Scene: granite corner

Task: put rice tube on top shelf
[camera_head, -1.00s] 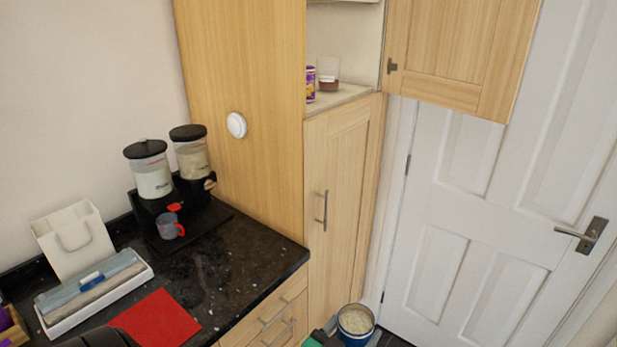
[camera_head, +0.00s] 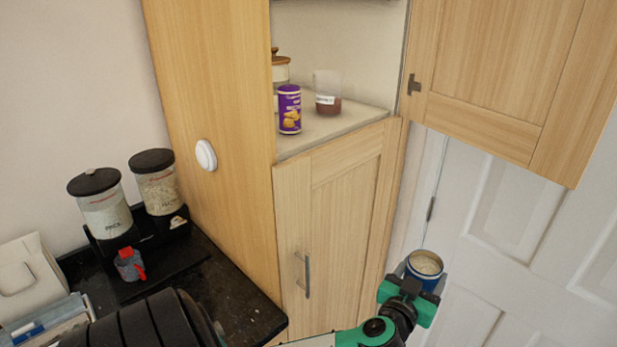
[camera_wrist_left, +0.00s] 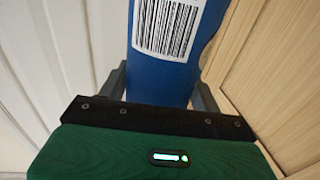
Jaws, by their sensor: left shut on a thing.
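The rice tube (camera_head: 424,265) is a blue open-topped can with pale grains inside. It is upright in front of the white door, below and right of the shelf. My left gripper (camera_head: 412,284) is shut on it; in the left wrist view the blue tube (camera_wrist_left: 165,75), with a barcode label, stands between the fingers (camera_wrist_left: 160,92). The cupboard's visible shelf (camera_head: 340,127) is open and holds a purple tube (camera_head: 289,109), a clear container with reddish contents (camera_head: 327,93) and a partly hidden jar (camera_head: 280,70). My right gripper is not in view.
The open upper cupboard door (camera_head: 495,75) hangs right of the shelf. The lower cupboard door (camera_head: 335,225) is closed. Two lidded jars stand in a black holder (camera_head: 145,240) on the dark counter. The shelf's front right part is bare.

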